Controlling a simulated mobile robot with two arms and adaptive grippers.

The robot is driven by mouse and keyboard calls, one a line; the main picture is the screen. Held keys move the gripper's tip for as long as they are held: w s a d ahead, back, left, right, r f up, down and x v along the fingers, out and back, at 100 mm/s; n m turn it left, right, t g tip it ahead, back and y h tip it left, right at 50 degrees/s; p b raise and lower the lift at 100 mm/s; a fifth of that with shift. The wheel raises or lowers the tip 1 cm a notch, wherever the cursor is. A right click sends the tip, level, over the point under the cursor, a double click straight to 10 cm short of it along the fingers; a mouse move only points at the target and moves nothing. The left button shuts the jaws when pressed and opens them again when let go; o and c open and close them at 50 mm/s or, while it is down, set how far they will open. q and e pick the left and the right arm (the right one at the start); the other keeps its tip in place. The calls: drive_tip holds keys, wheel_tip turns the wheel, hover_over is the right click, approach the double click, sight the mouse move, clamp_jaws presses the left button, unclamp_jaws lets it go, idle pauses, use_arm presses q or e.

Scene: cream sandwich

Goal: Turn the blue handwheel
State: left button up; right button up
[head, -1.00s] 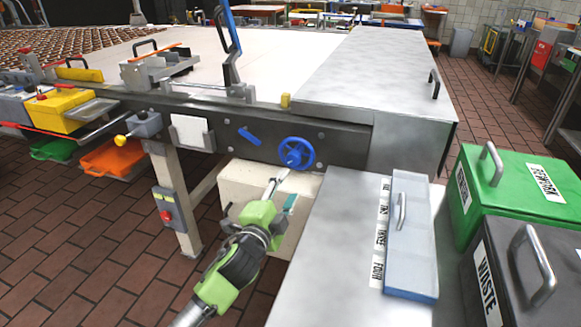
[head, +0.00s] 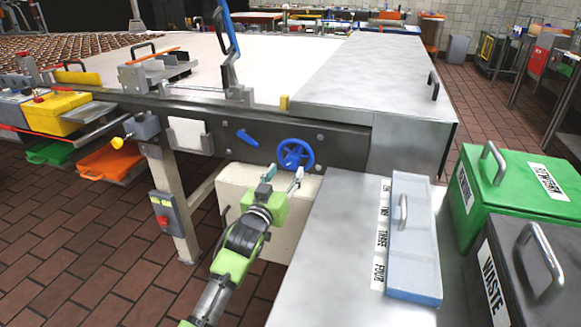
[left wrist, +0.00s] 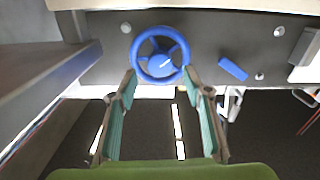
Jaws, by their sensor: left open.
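The blue handwheel (head: 295,154) is mounted on the dark side rail of the conveyor table, near the middle of the head view. In the left wrist view the handwheel (left wrist: 160,55) shows face-on, with spokes and a hub. My left gripper (head: 283,177) is open, just below and in front of the wheel. In the left wrist view its two teal-padded fingers (left wrist: 160,85) stand apart, with their tips near the wheel's lower left and lower right rim. I cannot tell whether they touch it. My right gripper is not in view.
A blue lever (head: 247,138) sits on the rail left of the wheel. A steel counter (head: 345,220) with a lidded clear box (head: 412,240) stands to the right. A cream box (head: 235,180) is below the rail.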

sight(291, 163)
use_arm(q)
drive_tip(key=x, duration=0.4)
drive_tip(key=shift+b, duration=0.35)
drive_tip(key=shift+w+d, duration=0.2)
drive_tip(key=shift+w, duration=0.45)
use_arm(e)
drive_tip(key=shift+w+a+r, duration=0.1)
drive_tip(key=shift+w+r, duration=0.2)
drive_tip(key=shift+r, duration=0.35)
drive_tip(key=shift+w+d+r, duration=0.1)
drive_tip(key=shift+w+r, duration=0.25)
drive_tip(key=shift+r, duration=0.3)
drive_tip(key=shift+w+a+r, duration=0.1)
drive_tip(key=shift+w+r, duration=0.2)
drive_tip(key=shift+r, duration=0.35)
use_arm(q)
drive_tip(key=c, duration=1.1)
